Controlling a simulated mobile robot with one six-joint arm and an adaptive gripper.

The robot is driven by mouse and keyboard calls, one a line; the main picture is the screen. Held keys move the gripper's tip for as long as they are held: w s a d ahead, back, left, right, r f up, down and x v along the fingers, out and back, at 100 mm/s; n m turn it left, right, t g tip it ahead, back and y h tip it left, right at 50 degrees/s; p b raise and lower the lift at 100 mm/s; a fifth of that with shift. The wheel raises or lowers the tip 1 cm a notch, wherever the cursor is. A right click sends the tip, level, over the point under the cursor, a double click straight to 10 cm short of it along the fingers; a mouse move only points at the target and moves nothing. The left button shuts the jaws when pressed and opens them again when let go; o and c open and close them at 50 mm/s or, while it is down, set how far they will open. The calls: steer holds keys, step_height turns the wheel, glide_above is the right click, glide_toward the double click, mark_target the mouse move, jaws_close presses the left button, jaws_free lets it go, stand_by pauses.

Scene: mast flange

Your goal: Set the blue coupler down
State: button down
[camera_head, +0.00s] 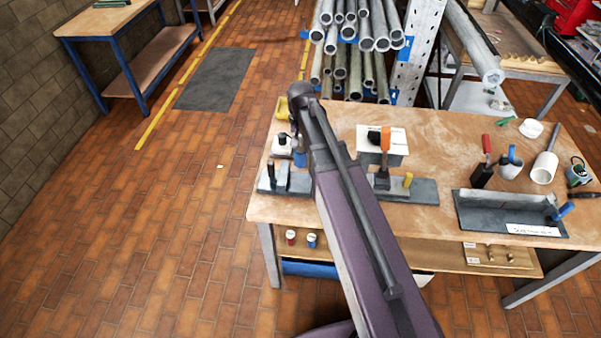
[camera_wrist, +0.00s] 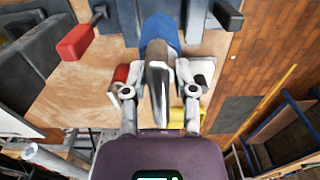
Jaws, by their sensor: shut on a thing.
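My gripper (camera_wrist: 161,72) points down over the left end of the workbench, its two fingers closed on the blue coupler (camera_wrist: 160,33). In the wrist view the coupler's blue body shows beyond the fingertips, and a grey curved piece lies between the fingers. In the head view a blue patch that looks like the coupler (camera_head: 300,158) shows at the left edge of my arm, which hides most of the gripper. I cannot tell whether the coupler touches the bench or hangs just above it.
The wooden workbench (camera_head: 345,118) carries a grey clamp block (camera_head: 286,183) at the left, an orange-handled clamp (camera_head: 385,140), a grey tray (camera_head: 505,212) at the right, and a yellow bin (camera_head: 283,108) near the gripper. A pipe rack (camera_head: 350,50) stands behind.

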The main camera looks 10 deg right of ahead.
mark_target(300, 163)
steer(key=shift+f+b, duration=2.8)
steer(key=shift+f, duration=0.2)
steer(key=shift+f+b, duration=1.85)
steer(key=shift+b, duration=0.05)
steer(key=shift+f, duration=0.15)
steer(key=shift+c, duration=2)
jaws_free()
step_height(300, 163, up, 12)
steer(key=p, duration=1.2)
steer(key=shift+r, duration=0.2)
